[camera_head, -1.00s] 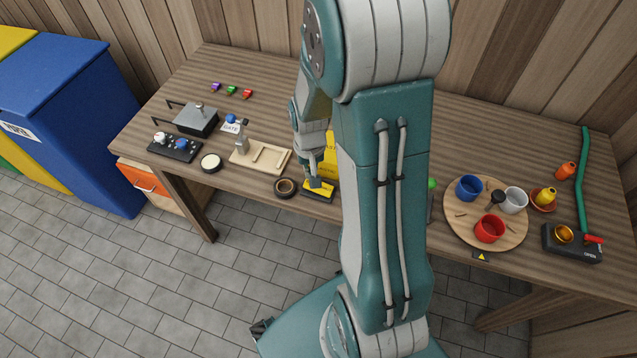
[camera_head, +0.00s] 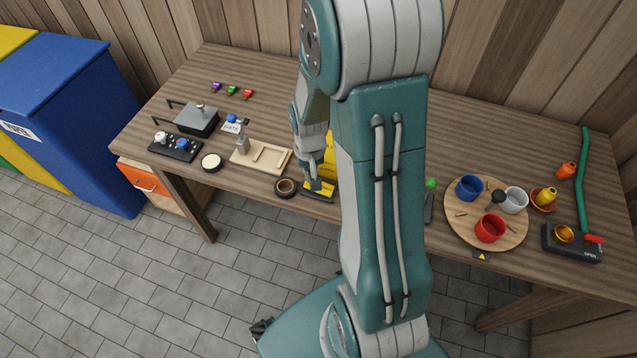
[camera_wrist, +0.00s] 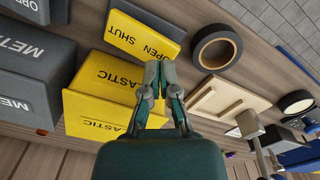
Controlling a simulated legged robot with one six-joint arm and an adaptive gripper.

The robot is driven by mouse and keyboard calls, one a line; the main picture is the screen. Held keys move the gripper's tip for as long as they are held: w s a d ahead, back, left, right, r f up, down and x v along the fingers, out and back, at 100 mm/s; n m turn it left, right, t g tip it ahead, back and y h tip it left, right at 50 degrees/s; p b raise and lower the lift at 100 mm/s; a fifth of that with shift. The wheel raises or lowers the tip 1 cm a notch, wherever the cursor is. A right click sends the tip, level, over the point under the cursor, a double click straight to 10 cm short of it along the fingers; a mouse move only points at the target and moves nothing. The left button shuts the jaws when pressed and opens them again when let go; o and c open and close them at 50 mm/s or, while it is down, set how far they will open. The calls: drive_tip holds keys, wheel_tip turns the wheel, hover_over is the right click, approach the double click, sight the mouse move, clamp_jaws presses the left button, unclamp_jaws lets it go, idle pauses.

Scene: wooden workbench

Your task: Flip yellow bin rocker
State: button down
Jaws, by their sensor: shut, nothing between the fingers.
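The yellow rocker (camera_wrist: 140,22) sits on a dark base and is marked OPEN and SHUT, upside down in the wrist view. It also shows in the head view (camera_head: 325,189) at the bench's front edge. My gripper (camera_wrist: 158,66) is shut and empty. Its fingertips overlap the rocker's near edge by the OPEN word; I cannot tell whether they touch it. In the head view my gripper (camera_head: 317,184) is over the rocker and hides part of it. The yellow PLASTIC bin (camera_wrist: 100,108) stands beside the rocker. In the head view my arm hides most of this bin (camera_head: 330,143).
Grey METAL bins (camera_wrist: 30,55) stand left of the yellow bin in the wrist view. A tape roll (camera_wrist: 215,52) and a wooden tray (camera_wrist: 205,95) lie to the right. A round board (camera_head: 455,225) with cups is farther right in the head view.

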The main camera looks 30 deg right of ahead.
drive_tip(key=shift+f, duration=1.05)
idle(0.6)
drive_tip(key=shift+r, duration=3.55)
drive_tip(key=shift+a+r, duration=0.15)
drive_tip(key=shift+r, duration=0.15)
drive_tip(key=s+a+r+n+t, duration=0.2)
drive_tip(key=s+a+r, duration=0.3)
drive_tip(key=r, duration=0.5)
drive_tip(key=s+a+r+n+t, duration=0.2)
drive_tip(key=s+a+r, duration=0.3)
drive_tip(key=r, duration=0.5)
drive_tip(key=s+t, duration=0.1)
drive_tip(key=s, duration=0.1)
drive_tip(key=shift+s+a+t, duration=0.3)
drive_tip(key=shift+s, duration=0.05)
